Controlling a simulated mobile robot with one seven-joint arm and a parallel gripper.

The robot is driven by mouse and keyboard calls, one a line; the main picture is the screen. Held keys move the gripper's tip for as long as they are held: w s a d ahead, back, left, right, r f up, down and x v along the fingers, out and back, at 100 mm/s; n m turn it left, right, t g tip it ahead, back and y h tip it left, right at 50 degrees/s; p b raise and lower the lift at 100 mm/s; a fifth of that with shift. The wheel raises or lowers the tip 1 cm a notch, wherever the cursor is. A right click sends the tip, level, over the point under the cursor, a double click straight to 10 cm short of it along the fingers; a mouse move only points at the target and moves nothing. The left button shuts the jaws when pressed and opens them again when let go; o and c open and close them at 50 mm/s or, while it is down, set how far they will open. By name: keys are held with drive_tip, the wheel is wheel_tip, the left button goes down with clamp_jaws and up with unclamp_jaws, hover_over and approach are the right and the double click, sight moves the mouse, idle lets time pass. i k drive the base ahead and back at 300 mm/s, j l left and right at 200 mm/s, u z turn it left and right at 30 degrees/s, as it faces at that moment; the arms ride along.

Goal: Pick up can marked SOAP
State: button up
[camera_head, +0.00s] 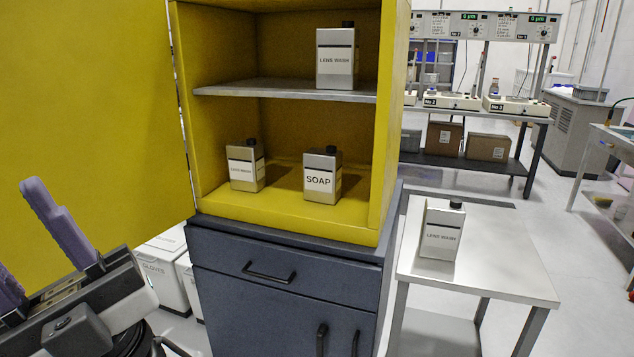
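The can marked SOAP (322,176) is a grey metal can with a black cap and white label. It stands upright on the yellow floor of the open cabinet, toward the right side. My gripper (28,243) is at the lower left, in front of the yellow door and well away from the can. Its two purple fingers are spread apart with nothing between them.
A LENS WASH can (245,166) stands left of SOAP; another (336,57) is on the shelf (270,90) above. A third (441,231) stands on the white side table (500,265). The open yellow door (85,100) fills the left. Blue drawers (280,250) are below.

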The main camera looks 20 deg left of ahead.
sight(322, 168)
drive_tip(key=i+l+u, duration=0.1)
drive_tip(key=i+l, duration=0.85)
drive_tip(key=i+l+u, duration=0.1)
drive_tip(key=u, duration=1.55)
drive_tip(key=i+l, duration=0.05)
drive_tip(key=l, duration=0.05)
